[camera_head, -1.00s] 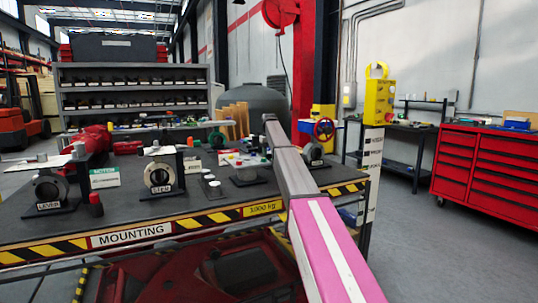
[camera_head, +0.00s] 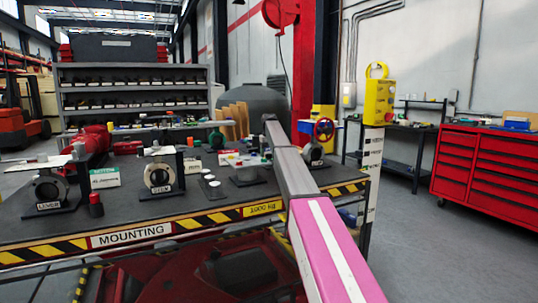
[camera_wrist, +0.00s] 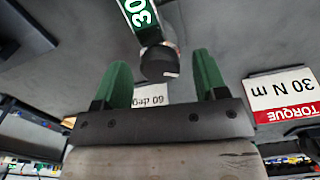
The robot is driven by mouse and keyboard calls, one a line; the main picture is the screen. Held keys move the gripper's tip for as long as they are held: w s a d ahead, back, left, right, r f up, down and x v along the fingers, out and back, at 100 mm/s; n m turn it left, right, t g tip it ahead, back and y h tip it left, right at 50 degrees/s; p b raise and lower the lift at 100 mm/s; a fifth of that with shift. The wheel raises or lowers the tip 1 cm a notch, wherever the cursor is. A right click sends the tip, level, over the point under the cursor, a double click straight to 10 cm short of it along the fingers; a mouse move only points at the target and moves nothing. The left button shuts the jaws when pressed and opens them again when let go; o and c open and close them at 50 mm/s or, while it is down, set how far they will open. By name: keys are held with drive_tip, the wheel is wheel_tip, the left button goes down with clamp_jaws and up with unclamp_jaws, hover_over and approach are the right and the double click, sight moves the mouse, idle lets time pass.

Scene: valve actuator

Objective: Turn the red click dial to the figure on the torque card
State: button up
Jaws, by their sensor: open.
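My gripper (camera_wrist: 160,62) is open, its two green fingers apart and pointing up the wrist view. A dark round knob (camera_wrist: 157,60) appears between the fingertips, with a small white mark at its lower right. I cannot tell how far beyond the fingers it lies, and no finger clearly touches it. A green plate reading 30 (camera_wrist: 138,14) stands above it. The torque card (camera_wrist: 290,97) lies at the right, upside down, reading 30 N m over a red TORQUE band. I cannot make out a red dial for certain; the gripper is hidden in the head view.
A white label reading 60 deg (camera_wrist: 150,94) shows behind the gripper. In the head view, the dark workbench (camera_head: 225,203) holds several labelled fixtures, including one marked LEVER (camera_head: 48,190). A small red-topped piece (camera_head: 96,203) stands near the front edge. A red tool cabinet (camera_head: 485,165) stands right.

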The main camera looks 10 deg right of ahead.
wheel_tip(320, 180, up, 11)
drive_tip(key=shift+f, duration=0.15)
drive_tip(key=shift+s, duration=0.1)
idle(0.4)
